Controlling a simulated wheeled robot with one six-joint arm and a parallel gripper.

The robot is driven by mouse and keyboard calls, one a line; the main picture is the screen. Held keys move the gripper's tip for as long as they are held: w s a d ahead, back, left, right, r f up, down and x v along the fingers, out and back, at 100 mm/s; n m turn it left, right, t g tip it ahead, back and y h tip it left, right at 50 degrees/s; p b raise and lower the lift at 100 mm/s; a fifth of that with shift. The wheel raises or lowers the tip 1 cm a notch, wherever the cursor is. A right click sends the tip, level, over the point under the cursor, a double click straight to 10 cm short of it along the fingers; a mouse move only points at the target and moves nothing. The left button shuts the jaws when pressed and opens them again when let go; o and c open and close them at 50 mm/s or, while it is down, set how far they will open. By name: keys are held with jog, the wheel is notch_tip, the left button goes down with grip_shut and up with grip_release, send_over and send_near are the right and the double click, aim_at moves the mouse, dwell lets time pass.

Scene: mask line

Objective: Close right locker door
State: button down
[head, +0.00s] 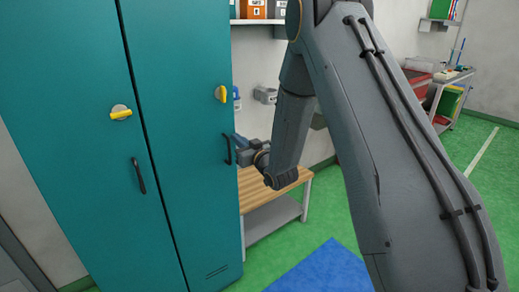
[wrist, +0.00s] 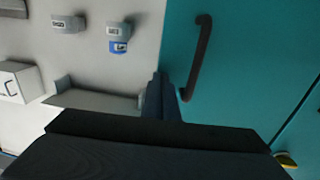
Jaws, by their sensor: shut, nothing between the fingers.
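The teal right locker door (head: 190,190) stands beside the left locker door (head: 80,150), with a thin dark seam between them. It looks flush or nearly so; I cannot tell whether it is fully closed. It carries a black handle (head: 227,149) and a yellow latch (head: 221,94). My gripper (head: 238,143) is at the right edge of this door, close to the handle. In the wrist view, my gripper's fingers (wrist: 160,97) are together and empty at the door's edge, left of the handle (wrist: 198,58). I cannot tell whether they touch the door.
A wooden-topped bench (head: 262,190) stands right of the lockers, below my gripper. Small labelled wall holders (wrist: 118,30) and a grey shelf (wrist: 95,98) are on the wall beyond. A blue mat (head: 325,270) lies on the green floor, which is open in front.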

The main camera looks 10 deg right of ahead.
jog(key=x, duration=0.2)
jog(key=b+x, duration=0.1)
jog(key=shift+d+r, duration=0.15)
jog(key=shift+r, duration=0.1)
